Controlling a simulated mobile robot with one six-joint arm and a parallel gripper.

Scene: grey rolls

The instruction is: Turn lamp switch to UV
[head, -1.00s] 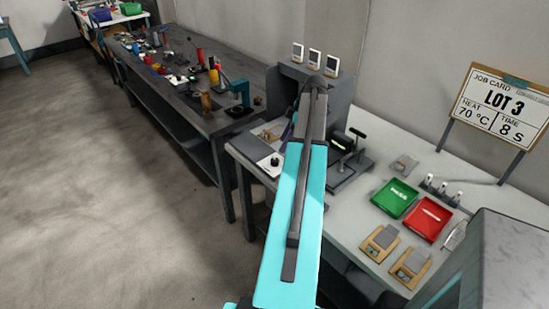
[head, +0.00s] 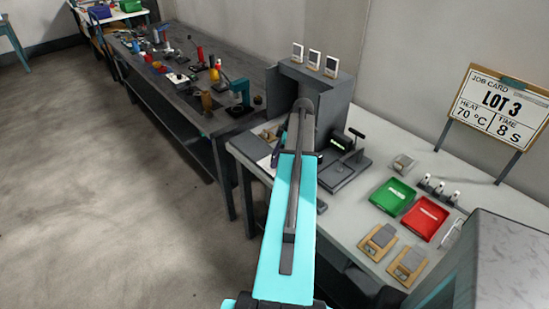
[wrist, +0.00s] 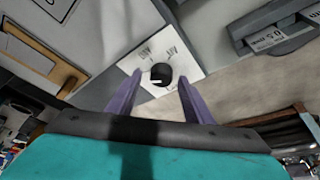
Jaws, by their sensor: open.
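The lamp switch is a black round knob (wrist: 161,75) with a pale mark, on a white plate (wrist: 178,52) with lettering on both sides. The lettering is upside down and too small for me to read surely. My gripper (wrist: 160,78) is open, with one purple finger on each side of the knob. I cannot tell whether either finger touches it. In the head view a purple finger (head: 276,155) shows beside my arm, and my arm hides the knob.
A grey booth (head: 333,98) with several cards on top stands behind my arm. A grey press with a handle (head: 348,155) is close on the right. Green (head: 393,196) and red (head: 426,219) trays lie farther right. A job card board (head: 500,105) stands at the back.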

